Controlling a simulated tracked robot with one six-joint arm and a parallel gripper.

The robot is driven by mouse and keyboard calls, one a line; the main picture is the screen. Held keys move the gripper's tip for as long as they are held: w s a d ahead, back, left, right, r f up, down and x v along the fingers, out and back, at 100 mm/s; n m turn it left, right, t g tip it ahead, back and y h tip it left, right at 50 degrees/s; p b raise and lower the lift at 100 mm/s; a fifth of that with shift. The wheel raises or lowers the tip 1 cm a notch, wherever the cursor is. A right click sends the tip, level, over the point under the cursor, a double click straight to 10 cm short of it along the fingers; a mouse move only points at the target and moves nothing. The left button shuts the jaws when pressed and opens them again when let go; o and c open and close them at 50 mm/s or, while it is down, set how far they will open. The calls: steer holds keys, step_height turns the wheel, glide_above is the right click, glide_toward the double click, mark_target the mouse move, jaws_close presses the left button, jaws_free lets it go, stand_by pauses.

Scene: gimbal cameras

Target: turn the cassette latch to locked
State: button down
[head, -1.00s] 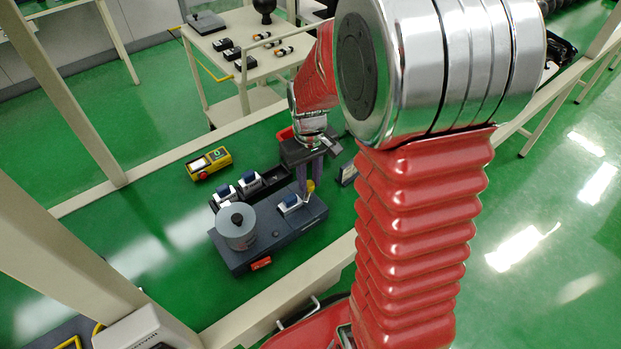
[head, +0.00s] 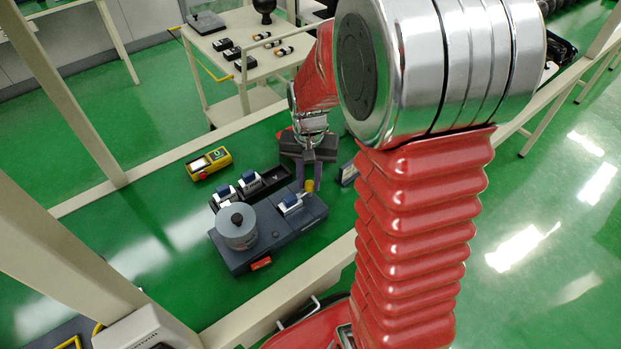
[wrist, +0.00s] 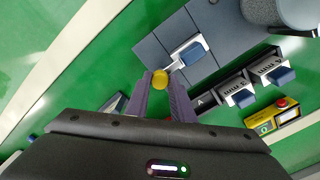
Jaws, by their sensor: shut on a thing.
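The latch's yellow knob (head: 309,186) is at the right end of the dark grey base unit (head: 314,211). In the wrist view the yellow knob (wrist: 160,79) sits between the tips of my purple fingers, at the end of a short pale lever. My gripper (head: 307,187) is shut on this knob from above. A cassette with a blue top (head: 290,203) sits in the base unit just left of the knob; it also shows in the wrist view (wrist: 187,53). The lever points from the knob toward the cassette. The fingers partly hide the lever's lower side.
A grey cylinder (head: 236,228) stands on the left of the base unit. Behind is a black tray (head: 284,184) with two more cassettes. A yellow device (head: 209,163) with a red button lies farther back. A small dark block (head: 348,174) stands right of my gripper.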

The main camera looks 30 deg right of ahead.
mark_target(309, 183)
steer(key=shift+w+r, duration=0.15)
steer(key=c, duration=1.5)
jaws_free()
steer(key=shift+c, duration=0.2)
step_height(309, 183, up, 14)
steer(key=shift+f, duration=0.2)
